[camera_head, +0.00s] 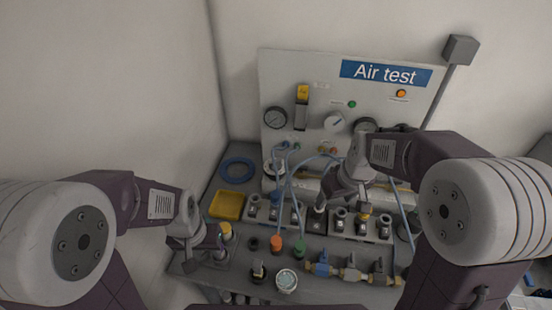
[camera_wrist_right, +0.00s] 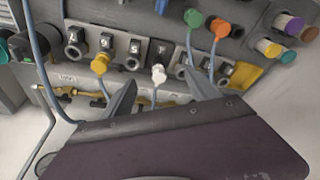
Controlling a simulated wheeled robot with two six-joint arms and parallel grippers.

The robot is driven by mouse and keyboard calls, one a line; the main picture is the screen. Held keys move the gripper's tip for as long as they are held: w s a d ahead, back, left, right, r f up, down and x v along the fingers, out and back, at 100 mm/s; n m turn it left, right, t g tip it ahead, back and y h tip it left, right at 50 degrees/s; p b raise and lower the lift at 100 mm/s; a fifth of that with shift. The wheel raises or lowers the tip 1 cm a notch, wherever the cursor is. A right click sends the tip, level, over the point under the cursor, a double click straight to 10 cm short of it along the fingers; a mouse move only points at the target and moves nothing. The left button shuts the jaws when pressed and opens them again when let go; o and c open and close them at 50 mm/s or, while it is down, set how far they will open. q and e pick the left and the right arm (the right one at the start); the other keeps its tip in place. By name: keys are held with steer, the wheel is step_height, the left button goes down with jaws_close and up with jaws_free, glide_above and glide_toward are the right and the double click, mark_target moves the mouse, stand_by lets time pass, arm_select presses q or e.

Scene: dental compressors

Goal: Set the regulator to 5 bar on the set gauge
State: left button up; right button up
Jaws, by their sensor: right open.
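The upright Air test panel (camera_head: 387,76) carries a dark-rimmed gauge (camera_head: 276,117) at left, a white-faced dial (camera_head: 334,121) in the middle and another dark gauge (camera_head: 365,125) partly behind my right arm. I cannot tell which is the set gauge or which part is the regulator, and no needle is readable. My right gripper (camera_head: 345,192) hangs over the bench in front of the panel. In the right wrist view its fingers (camera_wrist_right: 163,92) are apart and empty, with a white fitting (camera_wrist_right: 158,75) beyond the gap. My left gripper (camera_head: 187,262) is low at the bench's left side, its jaws unclear.
Blue hoses run from the panel to a row of sockets (camera_head: 380,229). A yellow tray (camera_head: 227,205) and a blue ring (camera_head: 237,170) lie at left. Orange (camera_head: 276,243) and green (camera_head: 299,248) plugs, a round device (camera_head: 286,280) and valves (camera_head: 350,274) crowd the front.

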steer(key=w+a+r+n+t, duration=0.15)
steer(key=w+r, duration=0.25)
steer(key=w, duration=0.4)
steer(key=n+y+p, duration=0.2)
steer(key=n+p, duration=0.1)
steer(key=p, duration=0.2)
glide_above(275, 161)
steer(key=s+d, duration=0.2)
steer(key=s, duration=0.1)
step_height(275, 161, down, 3)
steer(key=shift+g, duration=0.35)
steer(key=p+x, duration=0.1)
steer(key=x, duration=0.6)
steer(key=shift+w+d+f+p, duration=0.15)
steer(key=shift+w+f+p, duration=0.05)
steer(key=shift+f+p, duration=0.15)
steer(key=shift+w+f, duration=0.15)
steer(key=shift+f, duration=0.45)
steer(key=shift+c, duration=0.3)
